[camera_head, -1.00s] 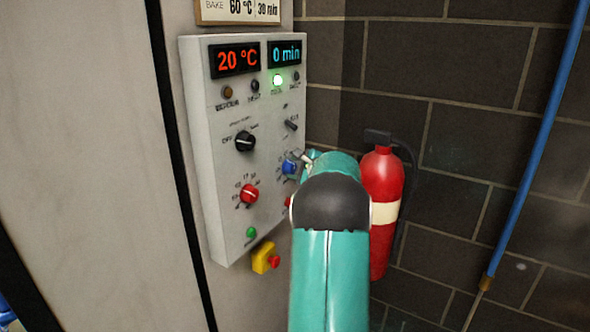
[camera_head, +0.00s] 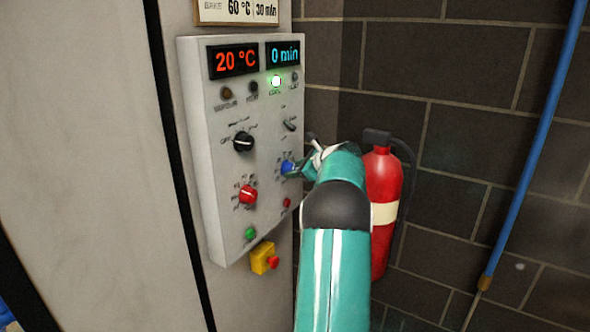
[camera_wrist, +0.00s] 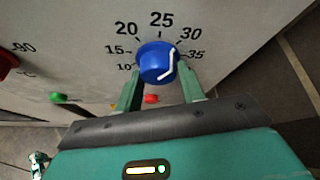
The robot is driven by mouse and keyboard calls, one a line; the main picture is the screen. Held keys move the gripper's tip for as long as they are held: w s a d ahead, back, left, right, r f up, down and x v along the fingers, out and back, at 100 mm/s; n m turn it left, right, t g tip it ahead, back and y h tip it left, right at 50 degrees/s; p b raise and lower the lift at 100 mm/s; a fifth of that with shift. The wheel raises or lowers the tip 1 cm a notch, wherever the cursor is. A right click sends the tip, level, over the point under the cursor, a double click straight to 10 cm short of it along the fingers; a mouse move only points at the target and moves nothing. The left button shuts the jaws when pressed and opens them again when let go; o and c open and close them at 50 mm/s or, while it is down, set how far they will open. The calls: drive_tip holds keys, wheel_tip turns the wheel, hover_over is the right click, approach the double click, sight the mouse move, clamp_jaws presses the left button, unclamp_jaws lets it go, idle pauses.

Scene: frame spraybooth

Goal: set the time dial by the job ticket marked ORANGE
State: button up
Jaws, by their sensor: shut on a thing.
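The time dial is a blue knob (camera_wrist: 157,62) with a white mark on the right part of its face. Numbers 10 to 35 show around it in the wrist view. It also shows on the right side of the control panel in the head view (camera_head: 287,167). My gripper (camera_wrist: 161,80) is shut on the blue knob, one finger on each side. A card (camera_head: 238,11) above the panel reads 60 °C and 30 min; its top is cut off and no word ORANGE shows. The time display (camera_head: 285,53) reads 0 min.
The grey panel (camera_head: 215,190) also has a 20 °C display (camera_head: 234,61), a black selector (camera_head: 243,142), a red knob (camera_head: 248,195) and a green button (camera_head: 250,233). A yellow box with a red button (camera_head: 263,258) sits below. A red extinguisher (camera_head: 382,180) stands right, behind my arm.

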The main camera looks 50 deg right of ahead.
sight(288, 162)
drive_tip(key=shift+w+a, duration=0.15)
drive_tip(key=o, duration=1)
drive_tip(key=shift+r, duration=0.15)
drive_tip(key=shift+r, duration=0.15)
wheel_tip(288, 162, up, 2)
drive_tip(key=shift+r, duration=0.2)
drive_tip(key=s+a+r, duration=0.6)
drive_tip(key=a, duration=0.1)
drive_tip(key=s+a+r, duration=0.3)
drive_tip(key=r, duration=0.1)
drive_tip(key=shift+s+a+r, duration=0.1)
drive_tip(key=shift+a, duration=0.2)
